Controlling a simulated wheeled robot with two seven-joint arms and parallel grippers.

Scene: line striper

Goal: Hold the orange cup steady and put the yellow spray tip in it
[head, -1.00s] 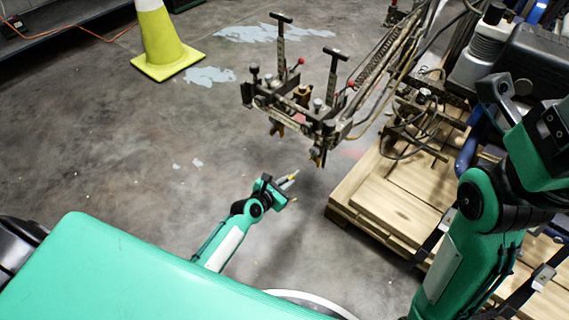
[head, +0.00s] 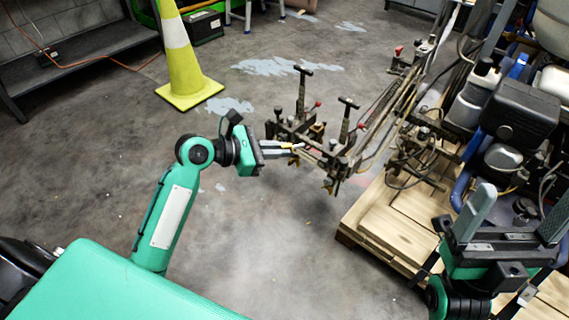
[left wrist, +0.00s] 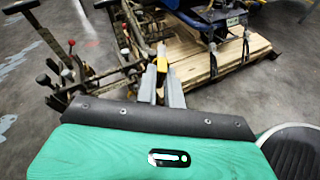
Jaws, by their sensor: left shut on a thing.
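My left gripper (head: 299,149) reaches out in front of the striper's spray arm in the head view. It is shut on the yellow spray tip (left wrist: 162,65), a small yellow piece between the fingers in the left wrist view. The gripper's fingers show just left of the striper's levers and clamps. My right gripper (head: 515,215) is at the lower right with its two grey fingers wide apart and nothing between them. I cannot make out the orange cup in either view.
The line striper (head: 335,150) with upright levers extends over the floor from the right. A yellow cone (head: 185,70) stands at the back left. A bench (head: 75,50) is at the far left. Open concrete floor lies in front.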

